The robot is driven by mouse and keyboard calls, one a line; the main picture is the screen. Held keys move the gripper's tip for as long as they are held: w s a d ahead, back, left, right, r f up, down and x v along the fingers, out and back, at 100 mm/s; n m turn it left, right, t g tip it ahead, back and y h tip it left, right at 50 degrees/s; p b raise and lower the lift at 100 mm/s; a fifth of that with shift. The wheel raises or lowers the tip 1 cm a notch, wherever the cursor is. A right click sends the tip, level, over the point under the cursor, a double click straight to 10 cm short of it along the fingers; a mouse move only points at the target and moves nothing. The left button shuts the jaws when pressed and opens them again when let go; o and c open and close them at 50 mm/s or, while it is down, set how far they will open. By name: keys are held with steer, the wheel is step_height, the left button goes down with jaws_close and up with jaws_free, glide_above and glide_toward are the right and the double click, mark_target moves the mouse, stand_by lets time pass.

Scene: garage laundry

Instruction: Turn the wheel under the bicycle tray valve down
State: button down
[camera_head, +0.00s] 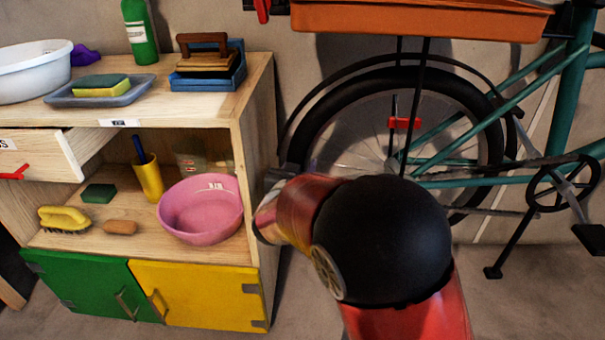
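An orange tray (420,20) sits at the top right above the bicycle's wheel (335,115). A small red bar-like part (404,123) shows below the tray, in front of the spokes, near thin black upright rods. I cannot tell whether it is the valve's wheel. Another small red part (262,9) is on the wall left of the tray. My arm crosses the lower middle, hiding the lower part of the bicycle wheel. My gripper (277,178) is a dark shape at the arm's far end, by the shelf's right side. Its fingers are mostly hidden.
A wooden cabinet (255,130) stands close left of my gripper, holding a pink basin (202,210), a yellow cup (148,178) and brushes. Its drawer (70,150) is pulled out. The bicycle's teal frame (480,115) and pedal (588,238) are at right. Bare floor shows at lower right.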

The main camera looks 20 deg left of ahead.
steer(key=shift+r, duration=0.25)
steer(key=c, duration=0.9)
jaws_free()
steer(key=shift+o, duration=0.2)
steer(key=shift+s, duration=0.1)
steer(key=s, duration=0.7)
steer(key=shift+s+d+r, duration=0.15)
steer(key=shift+s, duration=0.2)
